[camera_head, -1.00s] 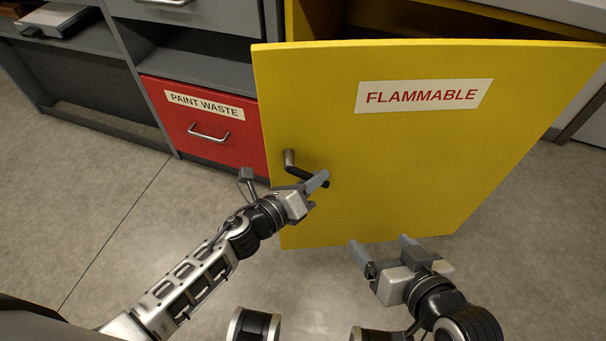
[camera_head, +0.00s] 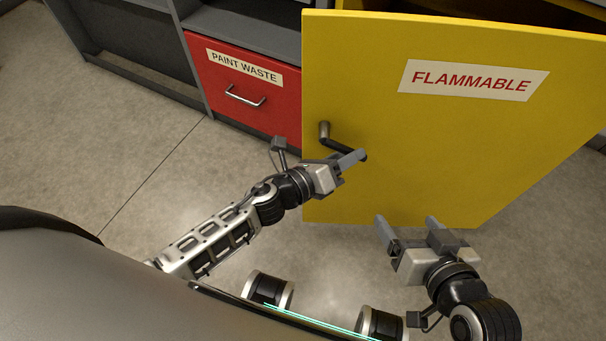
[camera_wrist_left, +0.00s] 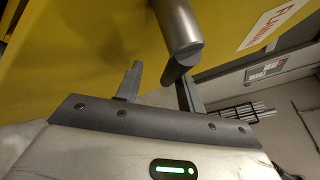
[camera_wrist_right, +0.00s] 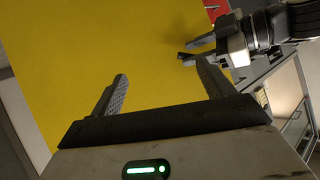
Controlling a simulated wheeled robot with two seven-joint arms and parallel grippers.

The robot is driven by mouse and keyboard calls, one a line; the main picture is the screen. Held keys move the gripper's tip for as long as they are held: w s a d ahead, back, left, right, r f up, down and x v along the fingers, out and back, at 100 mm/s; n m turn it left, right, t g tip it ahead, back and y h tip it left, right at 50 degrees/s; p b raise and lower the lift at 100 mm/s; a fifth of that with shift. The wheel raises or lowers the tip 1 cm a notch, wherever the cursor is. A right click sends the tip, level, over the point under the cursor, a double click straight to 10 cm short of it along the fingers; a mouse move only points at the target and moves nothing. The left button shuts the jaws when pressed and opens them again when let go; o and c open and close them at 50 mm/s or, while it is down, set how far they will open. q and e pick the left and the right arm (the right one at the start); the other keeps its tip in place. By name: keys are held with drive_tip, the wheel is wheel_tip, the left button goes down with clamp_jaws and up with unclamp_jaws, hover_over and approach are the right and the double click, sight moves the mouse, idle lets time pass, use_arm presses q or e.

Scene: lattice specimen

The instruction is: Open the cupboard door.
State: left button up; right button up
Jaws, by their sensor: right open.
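The yellow cupboard door (camera_head: 450,150) with a FLAMMABLE label (camera_head: 473,80) stands ajar, with part of the dark interior showing above its top edge. Its handle (camera_head: 325,133) is a grey knob with a dark lever near the door's left edge. My left gripper (camera_head: 350,166) is at the lever's end, its fingers apart. In the left wrist view, the handle (camera_wrist_left: 180,32) reaches down near the right finger, with a gap to the left finger. My right gripper (camera_head: 407,228) is open and empty in front of the door's lower edge; the right wrist view shows yellow door (camera_wrist_right: 150,60) beyond its fingers.
A red PAINT WASTE drawer (camera_head: 247,92) with a metal handle is shut, left of the door. Grey shelving (camera_head: 125,45) stands further left. The grey floor (camera_head: 130,150) in front is clear.

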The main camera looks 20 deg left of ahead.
use_arm(q)
drive_tip(key=v, duration=1.5)
drive_tip(key=shift+s+a, duration=0.25)
drive_tip(key=shift+s, duration=0.05)
drive_tip(key=shift+f, duration=0.1)
